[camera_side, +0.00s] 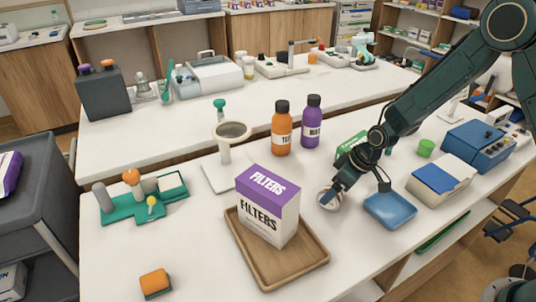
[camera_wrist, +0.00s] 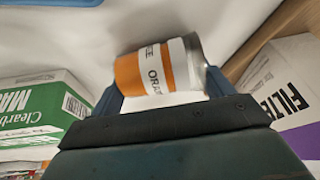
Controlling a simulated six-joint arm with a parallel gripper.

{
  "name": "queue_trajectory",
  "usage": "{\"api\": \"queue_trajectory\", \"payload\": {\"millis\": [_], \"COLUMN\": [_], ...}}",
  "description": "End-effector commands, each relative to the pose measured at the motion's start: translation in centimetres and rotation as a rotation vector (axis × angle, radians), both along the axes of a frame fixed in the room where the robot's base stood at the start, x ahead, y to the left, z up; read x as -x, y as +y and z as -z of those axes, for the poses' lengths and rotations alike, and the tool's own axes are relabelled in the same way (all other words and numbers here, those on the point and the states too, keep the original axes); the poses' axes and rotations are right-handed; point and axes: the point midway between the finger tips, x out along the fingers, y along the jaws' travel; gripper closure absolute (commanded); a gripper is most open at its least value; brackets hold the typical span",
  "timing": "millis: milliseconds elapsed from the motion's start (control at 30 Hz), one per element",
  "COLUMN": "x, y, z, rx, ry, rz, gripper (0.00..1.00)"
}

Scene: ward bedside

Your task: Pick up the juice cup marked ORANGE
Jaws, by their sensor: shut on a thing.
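In the side view my gripper (camera_side: 335,190) is low over the white counter, right of the FILTERS box, and the cup (camera_side: 325,201) shows only partly at the fingertips. I cannot tell whether the cup touches the counter.
A FILTERS box (camera_side: 270,205) stands on a wooden tray (camera_side: 305,272) left of my gripper. A green-and-white box (camera_side: 350,146) is behind it. A blue tray (camera_side: 390,209) lies to the right. Orange (camera_side: 281,132) and purple (camera_side: 312,125) bottles stand behind.

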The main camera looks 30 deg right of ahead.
Motion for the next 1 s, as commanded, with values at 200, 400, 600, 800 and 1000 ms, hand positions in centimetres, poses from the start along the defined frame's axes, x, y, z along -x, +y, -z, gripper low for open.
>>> {"api": "queue_trajectory", "payload": {"millis": [200,400,600,800,1000], "x": [0.0,-0.1,-0.1,-0.1,-0.2], "y": [0.0,0.0,0.0,0.0,0.0], "z": [-0.1,-0.7,-2.5,-5.7,-9.9], "rx": [0.0,-0.001,-0.001,0.0,-0.001], "ry": [-0.001,-0.002,-0.004,-0.007,-0.007], "rz": [0.0,-0.001,0.001,-0.001,-0.001], "gripper": [0.48,0.48,0.48,0.48,0.48]}}
